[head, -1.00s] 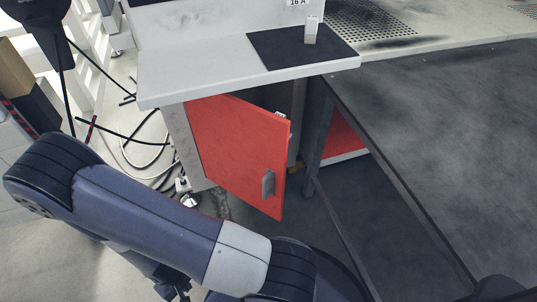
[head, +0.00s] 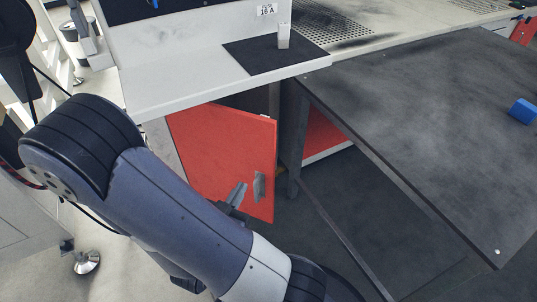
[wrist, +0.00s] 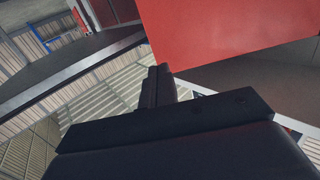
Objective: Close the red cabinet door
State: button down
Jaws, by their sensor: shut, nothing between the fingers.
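The red cabinet door (head: 215,145) stands ajar under the light worktop, its free edge swung out to the right. A grey handle (head: 259,187) is on its front near the free edge. My gripper (head: 238,193) is shut and empty in front of the door, just left of the handle; I cannot tell whether it touches the door. In the wrist view the shut dark fingers (wrist: 158,84) point toward the lower left corner of a red panel (wrist: 235,35), which looks like the door. The lower part of the door is hidden behind my arm.
The light worktop (head: 190,72) overhangs the door and bears a dark mat (head: 270,58) with a small upright block (head: 284,37). A dark table (head: 420,110) with a blue block (head: 522,111) fills the right. The floor below it looks clear.

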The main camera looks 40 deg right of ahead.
send_near(269, 145)
jog(key=shift+b+x, duration=0.45)
jog(key=shift+x, duration=2.95)
jog(key=shift+d, duration=0.1)
